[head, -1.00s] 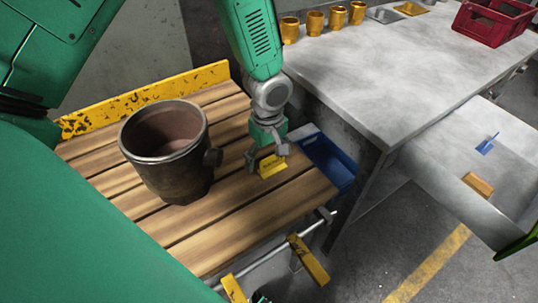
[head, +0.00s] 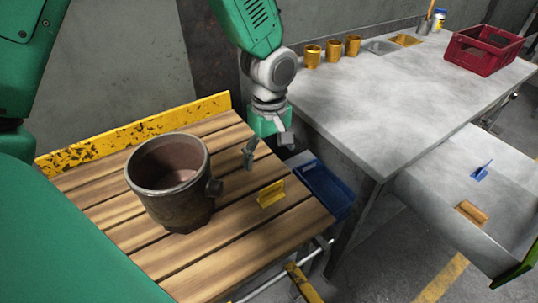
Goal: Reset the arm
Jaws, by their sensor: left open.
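My left gripper (head: 268,146) hangs from the green and grey arm over the far right part of the wooden slatted cart. Its fingers are spread apart with nothing between them. A yellow piece with an upright grip (head: 271,194) stands on the slats just below and nearer than the fingers, apart from them. My right gripper is not in view.
A dark metal pot (head: 172,184) stands on the cart (head: 130,248). A blue bin (head: 325,188) sits at the cart's right. A grey table (head: 410,105) holds several gold cups (head: 333,50) and a red crate (head: 483,48). An open drawer (head: 440,195) juts out at right.

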